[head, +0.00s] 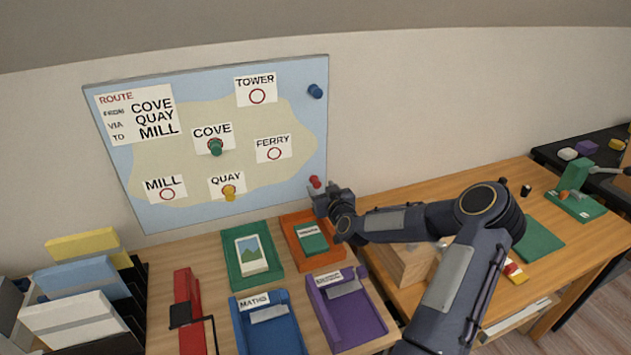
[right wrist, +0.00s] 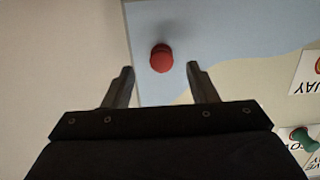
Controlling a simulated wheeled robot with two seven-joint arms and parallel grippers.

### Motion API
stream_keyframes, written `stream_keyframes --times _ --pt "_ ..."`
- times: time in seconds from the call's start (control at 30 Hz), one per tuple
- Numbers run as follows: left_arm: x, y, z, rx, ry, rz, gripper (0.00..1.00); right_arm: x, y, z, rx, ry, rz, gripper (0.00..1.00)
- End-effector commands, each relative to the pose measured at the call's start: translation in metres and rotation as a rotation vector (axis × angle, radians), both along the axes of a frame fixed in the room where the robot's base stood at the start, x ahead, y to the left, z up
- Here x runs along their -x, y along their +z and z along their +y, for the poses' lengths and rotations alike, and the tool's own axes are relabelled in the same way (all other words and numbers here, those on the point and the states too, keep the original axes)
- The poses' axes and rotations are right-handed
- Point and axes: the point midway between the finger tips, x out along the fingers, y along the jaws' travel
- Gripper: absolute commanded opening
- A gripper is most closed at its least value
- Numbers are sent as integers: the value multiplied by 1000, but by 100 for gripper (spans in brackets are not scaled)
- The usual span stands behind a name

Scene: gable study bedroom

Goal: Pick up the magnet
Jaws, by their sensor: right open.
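A red magnet (head: 315,182) sits on the map board (head: 290,100) near its lower right corner. In the right wrist view the red magnet (right wrist: 161,58) lies ahead of and between the fingertips, apart from both. My right gripper (head: 322,200) is open and empty, just below the magnet; its two fingers (right wrist: 161,82) show in the right wrist view. A green magnet (head: 216,147) is at COVE, a yellow magnet (head: 229,192) at QUAY, and a blue magnet (head: 315,91) near the upper right corner. My left gripper is not in view.
Below the board, the desk holds a green tray (head: 233,283), an orange tray (head: 333,259), a blue tray (head: 288,340) and a purple tray (head: 370,328). A red object (head: 182,288) and stacked boxes stand to the left. Plain wall lies right of the board.

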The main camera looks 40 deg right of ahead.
Motion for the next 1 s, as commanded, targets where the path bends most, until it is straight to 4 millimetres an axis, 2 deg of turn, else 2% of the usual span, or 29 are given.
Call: stream_keyframes --times 0.03,0.2,0.5,0.8,1.0 --pt "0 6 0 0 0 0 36 -9 1 -1 -6 1 -2 52" --pt "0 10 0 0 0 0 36 -31 -3 -7 -3 2 -1 52" --pt "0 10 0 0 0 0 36 -36 -5 -9 -1 2 1 52" --pt "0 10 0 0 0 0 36 -36 -5 -9 -1 2 1 14" --pt "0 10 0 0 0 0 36 -36 -5 -9 -1 2 1 13"
